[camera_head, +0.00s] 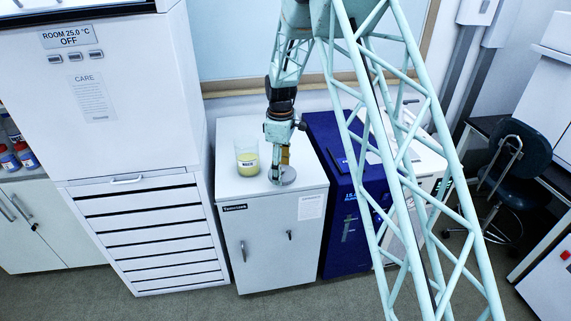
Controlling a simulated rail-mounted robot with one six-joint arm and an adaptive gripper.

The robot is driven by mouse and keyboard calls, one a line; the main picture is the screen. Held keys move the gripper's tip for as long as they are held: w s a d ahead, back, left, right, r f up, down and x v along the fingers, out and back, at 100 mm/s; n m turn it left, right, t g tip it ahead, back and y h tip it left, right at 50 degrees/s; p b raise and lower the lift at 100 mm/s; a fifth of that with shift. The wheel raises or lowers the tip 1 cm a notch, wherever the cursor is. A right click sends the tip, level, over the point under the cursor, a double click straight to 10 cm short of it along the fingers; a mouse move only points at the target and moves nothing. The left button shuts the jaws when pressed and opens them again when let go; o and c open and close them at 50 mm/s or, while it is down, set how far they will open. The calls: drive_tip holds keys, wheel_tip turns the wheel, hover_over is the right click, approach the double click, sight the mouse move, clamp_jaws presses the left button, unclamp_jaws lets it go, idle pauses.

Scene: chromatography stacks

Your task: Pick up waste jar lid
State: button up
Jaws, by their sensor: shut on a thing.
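The waste jar lid (283,175) is a flat grey disc at the tip of my gripper (281,163). It is on or just above the white top of the cabinet; I cannot tell whether it touches. My gripper points down and is shut on the lid. The waste jar (247,160) is a clear glass with yellow liquid. It stands upright, without a lid, on the cabinet top just left of my gripper.
The white cabinet (250,220) stands between a tall white unit with drawers (150,230) and a dark blue machine (335,215). A whiteboard and wall are behind. A dark chair (520,150) is at the right. The cabinet top's left front is clear.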

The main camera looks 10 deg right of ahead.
drive_tip(key=shift+s+a+r, duration=0.1)
drive_tip(key=shift+s+a, duration=0.35)
drive_tip(key=shift+s, duration=0.35)
drive_tip(key=shift+s+a+r, duration=0.1)
drive_tip(key=shift+s+a, duration=0.35)
drive_tip(key=shift+s, duration=0.3)
drive_tip(key=shift+s+a+r, duration=0.1)
drive_tip(key=shift+s+a, duration=0.35)
drive_tip(key=shift+s, duration=0.35)
drive_tip(key=shift+d+f, duration=0.1)
drive_tip(key=shift+f, duration=0.05)
